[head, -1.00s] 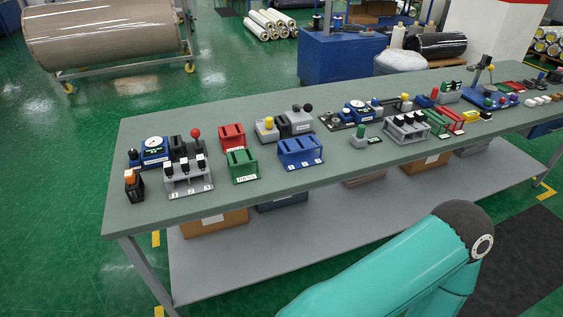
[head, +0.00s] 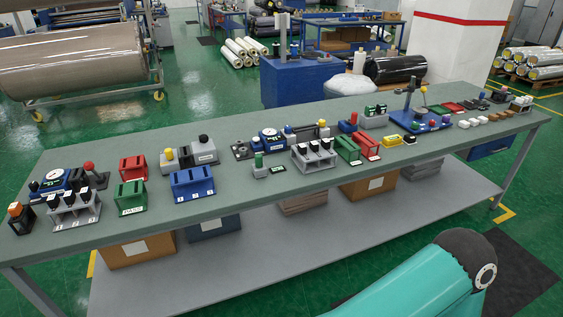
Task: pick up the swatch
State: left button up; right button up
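I cannot make out a swatch for certain among the small items on the long grey-green table (head: 250,218). Red (head: 132,168), green (head: 130,197) and blue (head: 192,183) slotted holders stand on its left half. Another green holder (head: 348,149) and red holder (head: 367,146) stand right of the middle. A row of small white and brown pieces (head: 479,120) lies near the right end. Neither gripper is in view; only a teal link of my arm shows at the lower right, in front of the table.
A grey rack with black-topped parts (head: 74,207) stands at the table's left, another (head: 314,155) near its middle. Cardboard boxes (head: 137,250) sit on the lower shelf. Green floor is open at the front right.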

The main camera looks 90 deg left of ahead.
aim_at(69, 196)
jog(key=z, duration=0.6)
jog(key=i, duration=0.25)
jog(key=u, duration=3.25)
jog(key=i, duration=0.35)
jog(key=u, duration=2.25)
jog(key=k, duration=0.3)
jog(key=u, duration=0.55)
jog(key=i, duration=1.35)
jog(key=z, duration=0.55)
